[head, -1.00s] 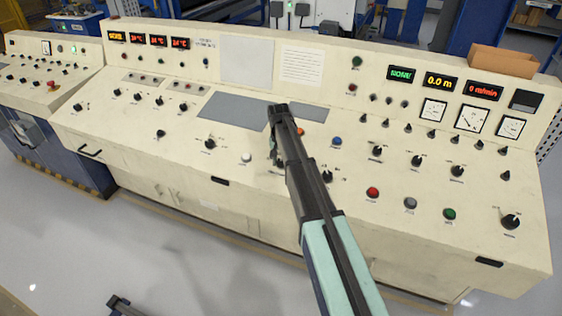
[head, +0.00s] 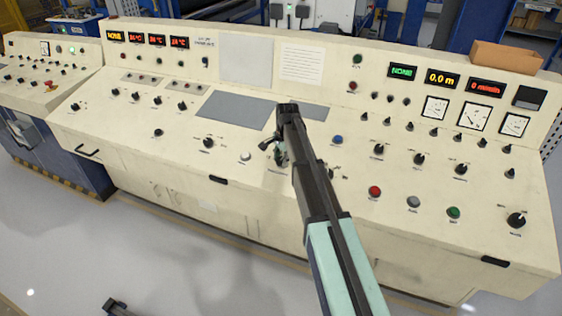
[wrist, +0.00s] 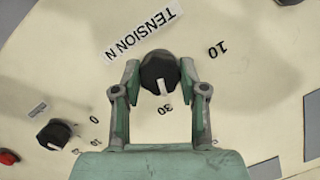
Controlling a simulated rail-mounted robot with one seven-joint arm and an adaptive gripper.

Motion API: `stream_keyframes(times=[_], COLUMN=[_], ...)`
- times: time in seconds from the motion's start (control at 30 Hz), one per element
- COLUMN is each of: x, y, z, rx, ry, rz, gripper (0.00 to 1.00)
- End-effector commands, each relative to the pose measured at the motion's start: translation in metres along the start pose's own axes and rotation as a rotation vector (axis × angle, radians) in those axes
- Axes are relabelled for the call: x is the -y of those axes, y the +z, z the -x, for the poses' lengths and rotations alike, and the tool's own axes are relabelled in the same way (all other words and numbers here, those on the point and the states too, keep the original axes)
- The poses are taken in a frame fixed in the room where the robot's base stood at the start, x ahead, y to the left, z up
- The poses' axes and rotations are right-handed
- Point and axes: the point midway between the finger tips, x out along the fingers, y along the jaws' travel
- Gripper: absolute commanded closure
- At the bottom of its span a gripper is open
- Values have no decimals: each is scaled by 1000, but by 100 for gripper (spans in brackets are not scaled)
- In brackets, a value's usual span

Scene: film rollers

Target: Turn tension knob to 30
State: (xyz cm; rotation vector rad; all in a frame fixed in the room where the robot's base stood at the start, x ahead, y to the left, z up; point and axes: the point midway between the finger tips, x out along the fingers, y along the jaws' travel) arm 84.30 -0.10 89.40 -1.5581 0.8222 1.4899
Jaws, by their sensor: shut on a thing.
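The tension knob (wrist: 159,68) is black with a white pointer line and sits on the cream panel in the wrist view. Its printed label reads "TENSION N" (wrist: 140,33), with "10" (wrist: 217,49) to the right and "30" (wrist: 165,109) below. The white pointer points down, toward the "30". My gripper (wrist: 160,76) is shut on the knob, one finger on each side. In the head view my gripper (head: 274,150) is at the console's sloped top, and my arm and gripper hide the knob there.
A second black knob (wrist: 54,133) is at lower left in the wrist view. In the head view, a blue button (head: 337,139), a white button (head: 245,156) and a black knob (head: 208,142) are near my gripper. A flat grey plate (head: 233,110) lies behind it.

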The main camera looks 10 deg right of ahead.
Motion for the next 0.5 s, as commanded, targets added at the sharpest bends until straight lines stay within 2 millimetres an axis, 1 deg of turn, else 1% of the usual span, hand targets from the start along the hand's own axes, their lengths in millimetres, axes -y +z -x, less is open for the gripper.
stream_keyframes(times=[0.2, 0.5], x=[-1, -1], y=[0, 0], z=[-1, 0], rx=[-1, -1], ry=[-21, -29], rz=[-91, -131], gripper=[92, 92])
